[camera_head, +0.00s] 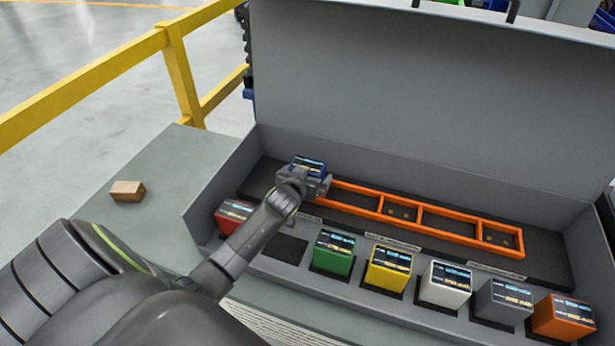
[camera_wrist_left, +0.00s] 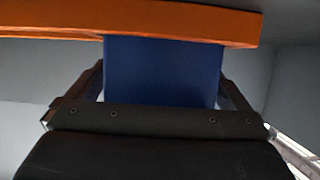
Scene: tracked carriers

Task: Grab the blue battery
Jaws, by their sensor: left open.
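The blue battery (camera_head: 309,163) stands upright at the left end of the orange rack (camera_head: 455,238) inside the grey case. My left gripper (camera_head: 312,182) is at the battery, at the near side of the rack. In the left wrist view the blue battery (camera_wrist_left: 163,72) lies between the fingers of the left gripper (camera_wrist_left: 162,88), one finger on each side. The jaws are open; the orange rack bar (camera_wrist_left: 185,22) crosses in front of the battery's far part. My gripper and arm hide the battery's lower part in the head view. My right gripper is not in view.
A front row holds red (camera_head: 233,213), green (camera_head: 334,252), yellow (camera_head: 388,267), white (camera_head: 445,283), grey (camera_head: 504,300) and orange batteries (camera_head: 564,316). An empty slot (camera_head: 284,248) lies between red and green. The raised lid (camera_head: 420,90) stands behind. A wooden block (camera_head: 127,191) lies left.

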